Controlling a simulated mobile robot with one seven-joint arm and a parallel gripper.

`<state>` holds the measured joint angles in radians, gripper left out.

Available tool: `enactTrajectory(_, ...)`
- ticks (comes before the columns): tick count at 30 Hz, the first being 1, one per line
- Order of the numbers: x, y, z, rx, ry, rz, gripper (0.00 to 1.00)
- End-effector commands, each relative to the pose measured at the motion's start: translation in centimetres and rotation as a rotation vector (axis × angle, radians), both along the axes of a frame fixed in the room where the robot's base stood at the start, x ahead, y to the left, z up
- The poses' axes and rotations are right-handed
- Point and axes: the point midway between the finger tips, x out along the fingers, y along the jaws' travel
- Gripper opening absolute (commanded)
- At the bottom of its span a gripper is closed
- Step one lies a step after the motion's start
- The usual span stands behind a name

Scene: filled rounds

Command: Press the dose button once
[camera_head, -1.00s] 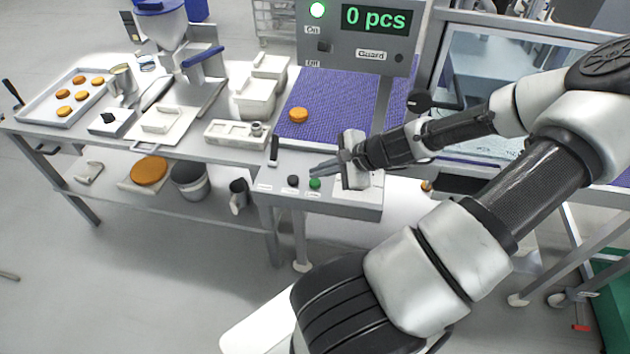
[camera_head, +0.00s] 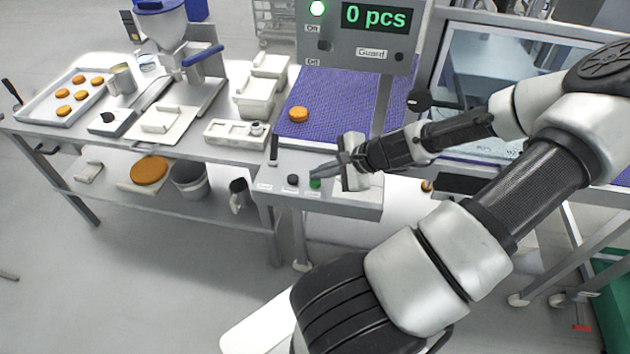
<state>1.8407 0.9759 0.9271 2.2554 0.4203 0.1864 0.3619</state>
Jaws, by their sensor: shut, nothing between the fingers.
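A grey control panel (camera_head: 345,203) at the table's front edge carries a green button (camera_head: 315,184), a black knob or button (camera_head: 292,180) and a black lever (camera_head: 274,150). The small labels by them are too small to read, so I cannot tell for sure which is the dose button. My gripper (camera_head: 313,174) is shut and empty, reaching in from the right. Its fingertips are at the green button and hide its upper part. I cannot tell whether they touch it.
One orange-brown round (camera_head: 298,115) lies on the purple belt (camera_head: 330,95). A hopper machine (camera_head: 163,30) and a tray (camera_head: 42,104) of several rounds stand to the left.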

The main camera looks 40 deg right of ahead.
Motion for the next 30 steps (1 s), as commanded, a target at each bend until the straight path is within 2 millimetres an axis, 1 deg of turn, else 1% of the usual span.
enactTrajectory(8, 0.01, 0.0, 0.01, 0.0, 0.0, 0.0, 0.0)
enactTrajectory(30, 0.0, -0.01, -0.88, 0.0, 0.0, 0.0, 0.0)
